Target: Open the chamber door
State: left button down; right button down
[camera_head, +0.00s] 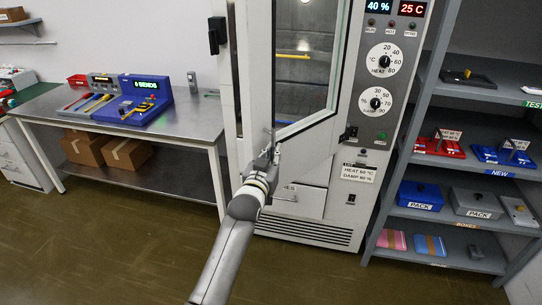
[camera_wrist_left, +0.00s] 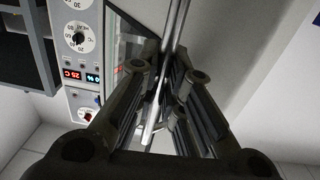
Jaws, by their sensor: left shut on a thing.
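The chamber door (camera_head: 258,75) is a pale frame around a tall glass pane on the front of the test chamber. Its lower edge slopes up to the right, and its left side stands out towards me, so it looks ajar. My left gripper (camera_head: 270,155) is at the lower left of the door. In the left wrist view my left gripper (camera_wrist_left: 160,95) has its fingers closed around a shiny metal bar, the door handle (camera_wrist_left: 176,30). The fingers hide part of the handle. My right gripper is in neither view.
The control panel (camera_head: 380,80) with two dials is right of the door. A shelf rack (camera_head: 402,150) with boxes stands further right. The floor (camera_head: 120,250) in front is clear.

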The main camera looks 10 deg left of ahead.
pick_arm(q)
jog(key=shift+r, duration=0.15)
jog(key=c, duration=1.5)
grip_release()
jog(key=shift+w+d, duration=0.1)
jog(key=shift+c, duration=0.2)
jog(key=s+a, duration=0.2)
jog(key=s, duration=1)
jog(key=shift+a, duration=0.2)
jog(key=shift+w, duration=0.1)
